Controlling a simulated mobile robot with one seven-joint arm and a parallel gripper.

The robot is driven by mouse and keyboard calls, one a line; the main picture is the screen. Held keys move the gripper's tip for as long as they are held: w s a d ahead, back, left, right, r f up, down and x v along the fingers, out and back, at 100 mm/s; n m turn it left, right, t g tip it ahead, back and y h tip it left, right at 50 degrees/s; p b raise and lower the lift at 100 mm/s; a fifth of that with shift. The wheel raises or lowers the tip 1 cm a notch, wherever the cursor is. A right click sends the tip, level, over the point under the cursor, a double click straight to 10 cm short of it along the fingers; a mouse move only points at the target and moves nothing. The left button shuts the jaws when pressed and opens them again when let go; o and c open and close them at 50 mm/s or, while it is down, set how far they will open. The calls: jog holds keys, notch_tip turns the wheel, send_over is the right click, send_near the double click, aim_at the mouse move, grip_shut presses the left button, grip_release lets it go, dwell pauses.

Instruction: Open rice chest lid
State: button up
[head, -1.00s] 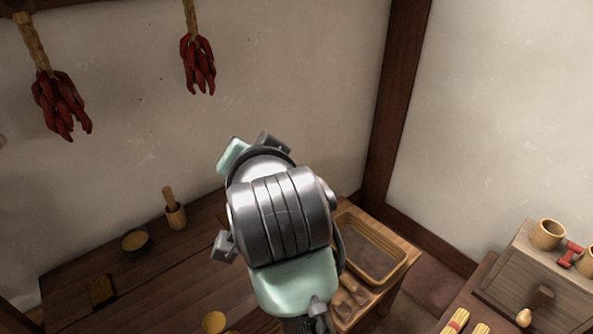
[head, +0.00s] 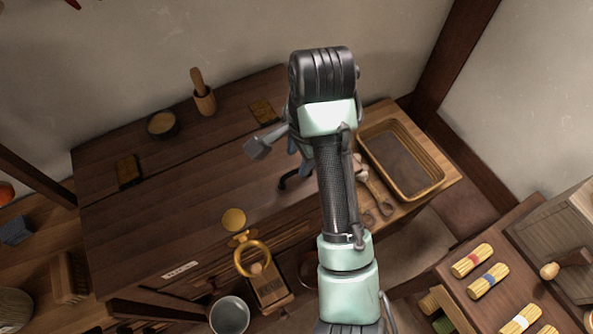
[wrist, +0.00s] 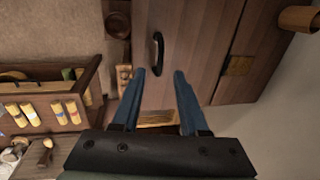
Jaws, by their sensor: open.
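The rice chest is the long dark wooden chest (head: 190,215) with two brass hinges (head: 128,171) along a seam near its back. Its lid lies flat and shut. A black curved handle (wrist: 157,53) stands on the lid toward its right end; in the head view it shows partly beside my arm (head: 295,179). My gripper (wrist: 159,73) is open and empty, its two blue fingers pointing down at the lid. In the wrist view the handle lies just ahead of the gap between the fingertips, apart from them. In the head view my arm hides most of the gripper.
A bowl (head: 162,124) and a mortar with pestle (head: 204,100) stand behind the hinge seam. A brass ring (head: 252,258) is at the front edge. A wooden tray (head: 400,160) is to the right. A shelf with yellow bundles (head: 488,281) stands front right.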

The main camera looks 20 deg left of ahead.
aim_at(295, 170)
jog(key=shift+w+a+f, duration=0.1)
jog(key=shift+a+f, duration=0.05)
jog(key=shift+f, duration=0.75)
jog(key=shift+w+a+f, duration=0.1)
jog(key=shift+a+f, duration=0.05)
jog(key=shift+f, duration=0.7)
jog(key=shift+w+a+f, duration=0.1)
jog(key=shift+a+f, duration=0.05)
jog(key=shift+f, duration=0.75)
grip_shut()
